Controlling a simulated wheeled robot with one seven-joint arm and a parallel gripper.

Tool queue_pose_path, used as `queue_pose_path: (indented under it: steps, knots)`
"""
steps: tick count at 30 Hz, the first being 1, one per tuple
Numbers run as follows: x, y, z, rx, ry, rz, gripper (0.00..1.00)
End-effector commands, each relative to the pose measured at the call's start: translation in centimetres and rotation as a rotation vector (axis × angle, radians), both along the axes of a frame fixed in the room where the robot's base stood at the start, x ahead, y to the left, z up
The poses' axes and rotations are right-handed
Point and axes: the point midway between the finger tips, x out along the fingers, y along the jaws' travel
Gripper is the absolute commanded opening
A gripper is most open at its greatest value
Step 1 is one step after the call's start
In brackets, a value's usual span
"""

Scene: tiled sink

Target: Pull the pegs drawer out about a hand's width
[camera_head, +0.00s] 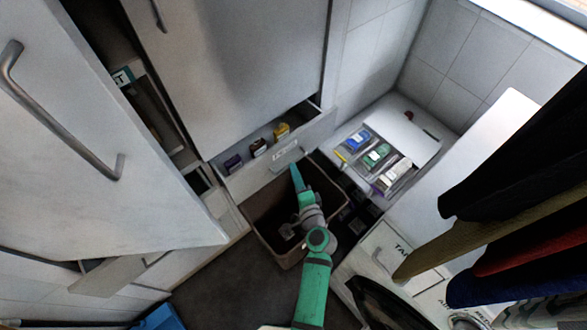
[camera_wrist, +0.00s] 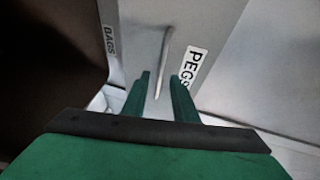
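The pegs drawer front, a light grey panel (camera_wrist: 220,45) with a PEGS label (camera_wrist: 192,67), fills the middle of the wrist view. Its bar handle (camera_wrist: 165,48) runs between the two green fingers of my gripper (camera_wrist: 160,76). The fingers are apart, with a gap showing on each side of the bar. In the head view my gripper (camera_head: 295,170) reaches to a low drawer front (camera_head: 250,181) under the tall white door; its label there is too small to read. That drawer stands partly out, with small purple, dark and yellow packs (camera_head: 281,131) inside.
A brown bin (camera_head: 262,226) stands below my gripper. A BAGS label (camera_wrist: 109,42) is left of the handle. An open tray of coloured packs (camera_head: 377,156) lies right. A large swung-out door (camera_head: 75,160) stands left; dark hanging cloths (camera_head: 510,170) are at right.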

Motion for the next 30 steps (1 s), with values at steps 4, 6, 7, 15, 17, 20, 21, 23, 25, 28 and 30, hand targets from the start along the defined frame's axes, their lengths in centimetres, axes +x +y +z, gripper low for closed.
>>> queue_pose_path:
  steps: [4, 6, 7, 15, 17, 20, 21, 23, 25, 28, 30]
  knots:
    - [-2.8, -1.2, 0.5, 0.0, 0.002, -0.003, 0.26]
    - [-3.9, -1.7, 0.7, 0.0, 0.002, -0.004, 0.26]
    - [-4.4, -1.9, 0.8, 0.0, 0.001, -0.004, 0.26]
    - [-6.7, -2.9, 1.4, -0.001, -0.001, -0.004, 0.26]
    - [-6.8, -3.0, 1.4, -0.001, -0.001, -0.004, 0.26]
    - [-6.9, -3.0, 1.4, 0.0, -0.002, -0.004, 0.26]
    - [-6.9, -3.0, 1.4, 0.0, -0.002, -0.004, 0.26]
    - [-6.9, -3.0, 1.4, 0.0, -0.002, -0.004, 0.26]
    - [-6.9, -3.0, 1.4, 0.0, -0.002, -0.004, 0.26]
    - [-6.9, -3.0, 1.4, 0.0, -0.002, -0.004, 0.26]
    - [-6.9, -3.0, 1.4, 0.0, -0.002, -0.004, 0.26]
